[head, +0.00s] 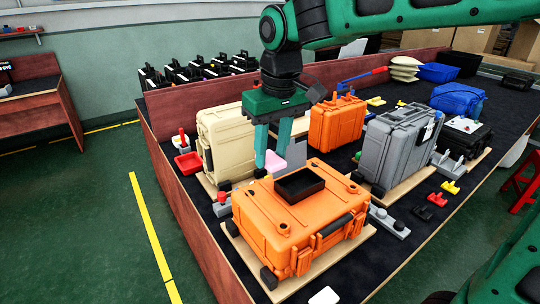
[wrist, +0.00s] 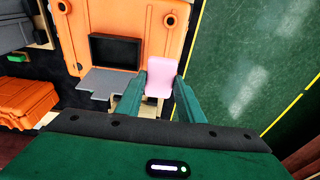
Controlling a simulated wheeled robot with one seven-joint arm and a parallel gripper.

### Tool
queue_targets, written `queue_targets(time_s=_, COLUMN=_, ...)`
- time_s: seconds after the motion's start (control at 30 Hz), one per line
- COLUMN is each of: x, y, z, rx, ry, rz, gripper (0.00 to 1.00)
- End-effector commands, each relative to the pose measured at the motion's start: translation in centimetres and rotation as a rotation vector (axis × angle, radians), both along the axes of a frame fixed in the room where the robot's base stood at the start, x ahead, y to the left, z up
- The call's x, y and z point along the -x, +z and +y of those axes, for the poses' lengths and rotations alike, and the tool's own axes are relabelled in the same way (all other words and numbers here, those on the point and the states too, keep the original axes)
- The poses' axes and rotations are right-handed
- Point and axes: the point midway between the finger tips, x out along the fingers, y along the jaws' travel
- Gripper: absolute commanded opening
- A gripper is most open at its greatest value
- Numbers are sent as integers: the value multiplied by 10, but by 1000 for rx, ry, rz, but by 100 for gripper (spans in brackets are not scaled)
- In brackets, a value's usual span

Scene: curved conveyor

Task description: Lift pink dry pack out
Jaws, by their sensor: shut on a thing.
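The pink dry pack (wrist: 161,76) is a small pale pink block between the two green fingers of my gripper (wrist: 160,92) in the wrist view. In the head view the dry pack (head: 275,163) shows beside the fingertips of my gripper (head: 271,165), just behind the orange case. My gripper points down and is shut on the dry pack. The closed orange case (head: 285,225) lies flat in front, with a black open tray (head: 299,184) on its lid. I cannot tell the gap between the dry pack and the case.
A beige case (head: 225,140) stands left of my gripper, a second orange case (head: 337,124) behind and a grey case (head: 395,145) to the right. A red tray (head: 189,164) sits near the left table edge. Green floor lies open to the left.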

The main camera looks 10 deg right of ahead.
Motion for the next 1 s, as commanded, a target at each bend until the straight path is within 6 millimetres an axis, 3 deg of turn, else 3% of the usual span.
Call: queue_targets(time_s=1.0, x=0, y=42, z=0, rx=0, ry=0, rz=0, gripper=13)
